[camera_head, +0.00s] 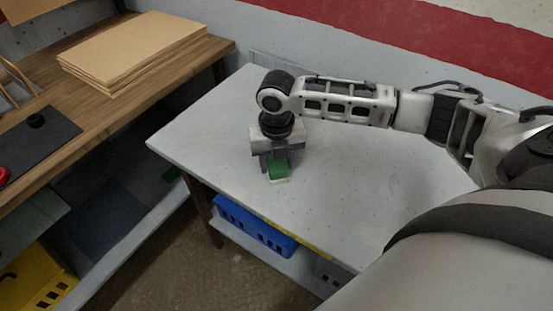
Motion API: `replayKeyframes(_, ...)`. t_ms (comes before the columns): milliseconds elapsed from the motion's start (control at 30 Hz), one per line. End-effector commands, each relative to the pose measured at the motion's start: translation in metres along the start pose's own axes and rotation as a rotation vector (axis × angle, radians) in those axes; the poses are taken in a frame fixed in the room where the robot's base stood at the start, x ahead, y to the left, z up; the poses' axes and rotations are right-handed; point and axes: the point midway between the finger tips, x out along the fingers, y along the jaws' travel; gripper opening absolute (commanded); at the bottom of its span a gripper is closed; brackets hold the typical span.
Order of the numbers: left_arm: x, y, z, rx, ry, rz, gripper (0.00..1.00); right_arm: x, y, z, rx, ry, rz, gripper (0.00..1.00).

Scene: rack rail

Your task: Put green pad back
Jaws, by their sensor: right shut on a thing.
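The green pad (278,169) is a small green block low between the fingers of my right gripper (277,168), over the white table (210,124). My right gripper points down and is shut on the pad. A small pale edge shows just under the pad; I cannot tell whether it touches the tabletop. The gripper's fingers hide part of the pad. My left gripper is not in view.
A wooden desk (170,82) at the left holds a stack of brown boards (133,48) and a dark mat (40,140). A blue basket (254,226) sits below the white table's front edge. A yellow crate (38,280) stands at lower left. The tabletop around the gripper is clear.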

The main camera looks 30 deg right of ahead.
Motion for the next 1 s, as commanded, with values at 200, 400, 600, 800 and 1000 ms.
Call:
replayKeyframes(200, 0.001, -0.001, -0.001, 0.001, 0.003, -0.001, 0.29, 0.003, 0.0, 0.0, 0.0, 0.001, 0.0, 0.23)
replayKeyframes(400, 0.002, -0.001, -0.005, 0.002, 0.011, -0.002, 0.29, 0.002, 0.0, 0.0, 0.0, 0.001, 0.0, 0.66)
replayKeyframes(600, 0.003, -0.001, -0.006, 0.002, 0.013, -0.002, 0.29, 0.0, 0.0, 0.0, 0.0, 0.0, 0.001, 0.66)
replayKeyframes(800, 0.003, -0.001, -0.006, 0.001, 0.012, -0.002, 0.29, -0.026, 0.001, 0.001, -0.002, -0.004, 0.003, 0.66)
replayKeyframes(1000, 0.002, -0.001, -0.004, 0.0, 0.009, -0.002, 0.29, -0.07, 0.001, 0.001, -0.001, -0.004, 0.003, 0.66)
